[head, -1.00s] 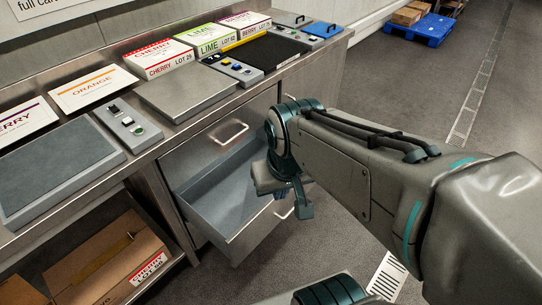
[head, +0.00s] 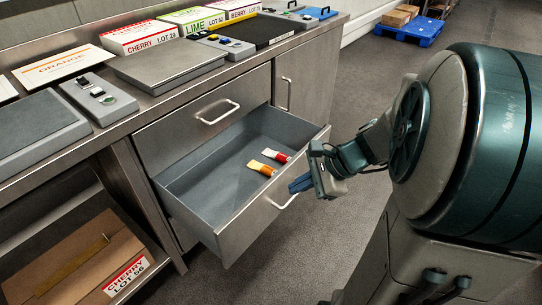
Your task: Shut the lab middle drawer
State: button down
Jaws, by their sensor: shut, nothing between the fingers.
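The middle drawer (head: 233,226) stands pulled out of the steel bench, below a closed upper drawer. Its grey inside is in plain view and its bar handle (head: 284,203) is on the front face. Two small items lie inside, one red and white (head: 275,156) and one orange-yellow and white (head: 261,168). My gripper (head: 300,184) is shut and empty, just outside the drawer front, close to the handle at its right end. I cannot tell whether the fingers touch the front.
The closed upper drawer (head: 190,124) and a cupboard door (head: 292,82) flank the opening. Scales, boxes and control panels stand on the bench top (head: 160,98). A cardboard box (head: 75,262) sits on the lower shelf. The floor (head: 290,245) in front is clear.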

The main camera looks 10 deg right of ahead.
jog(key=w+d+f+m+t+b, duration=0.6)
jog(key=d+f+m+b, duration=0.2)
jog(key=d+f+m, duration=0.35)
jog(key=b, duration=0.4)
send_near(280, 179)
notch_tip(280, 179, down, 3)
jog(key=w, duration=0.1)
jog(key=w+a, duration=0.2)
jog(key=shift+w+a+f+n+b, duration=0.1)
jog(key=shift+w+a+n+b, duration=0.25)
jog(key=shift+w+a, duration=0.3)
jog(key=shift+w, duration=0.15)
